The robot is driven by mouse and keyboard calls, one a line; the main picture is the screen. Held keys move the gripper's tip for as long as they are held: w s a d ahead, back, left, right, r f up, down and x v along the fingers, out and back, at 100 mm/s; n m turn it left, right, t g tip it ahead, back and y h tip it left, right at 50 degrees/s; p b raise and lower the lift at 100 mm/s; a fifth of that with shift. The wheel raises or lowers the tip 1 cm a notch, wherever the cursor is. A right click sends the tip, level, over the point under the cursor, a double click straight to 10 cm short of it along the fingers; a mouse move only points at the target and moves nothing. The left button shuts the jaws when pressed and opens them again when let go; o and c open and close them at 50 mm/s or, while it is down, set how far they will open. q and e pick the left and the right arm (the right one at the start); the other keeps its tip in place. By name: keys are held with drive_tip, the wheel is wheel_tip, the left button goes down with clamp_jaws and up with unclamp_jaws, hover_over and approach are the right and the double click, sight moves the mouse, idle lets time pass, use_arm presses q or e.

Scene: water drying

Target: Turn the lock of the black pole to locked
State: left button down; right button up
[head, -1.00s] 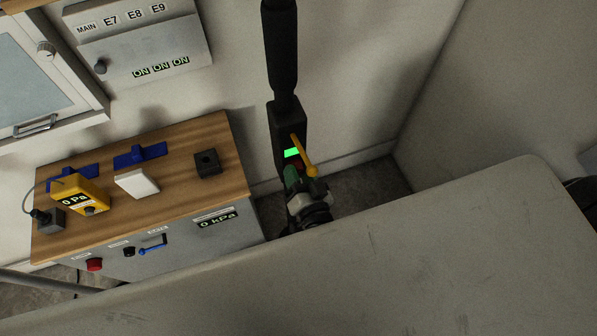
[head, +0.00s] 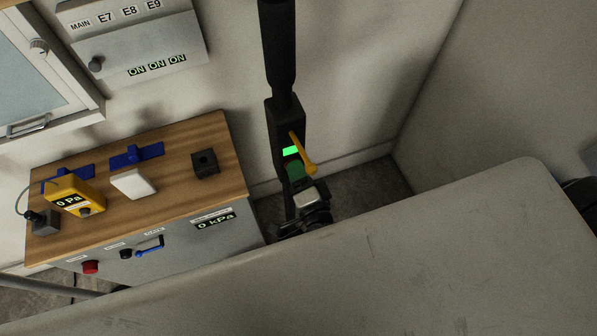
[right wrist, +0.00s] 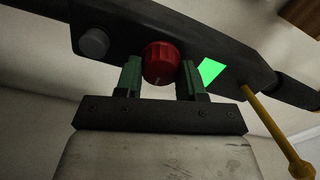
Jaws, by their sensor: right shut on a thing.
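The black pole (head: 279,55) stands upright near the wall, with a black box section (head: 287,118) that carries a green lit panel (head: 290,150) and a yellow lever (head: 305,155). In the right wrist view a round red knob (right wrist: 161,62) with a small white mark near its lower edge sits on this box. My right gripper (head: 295,171) is at the lower part of the box; its green fingers (right wrist: 159,80) stand on both sides of the red knob, shut on it. In the head view the gripper hides the knob. My left gripper is not in view.
A wooden-topped cabinet (head: 120,222) with a yellow gauge (head: 75,193), a white block (head: 132,183) and a black block (head: 205,163) stands left of the pole. A pale slab-like surface (head: 400,260) fills the foreground. A grey knob (right wrist: 93,42) is left of the red knob.

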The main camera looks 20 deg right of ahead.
idle(0.3)
drive_tip(key=o, duration=0.9)
drive_tip(key=shift+o, duration=0.2)
drive_tip(key=s+b, duration=0.2)
drive_tip(key=s, duration=0.8)
drive_tip(key=shift+s+d+b, duration=0.2)
drive_tip(key=shift+s+b, duration=0.15)
drive_tip(key=shift+s, duration=0.05)
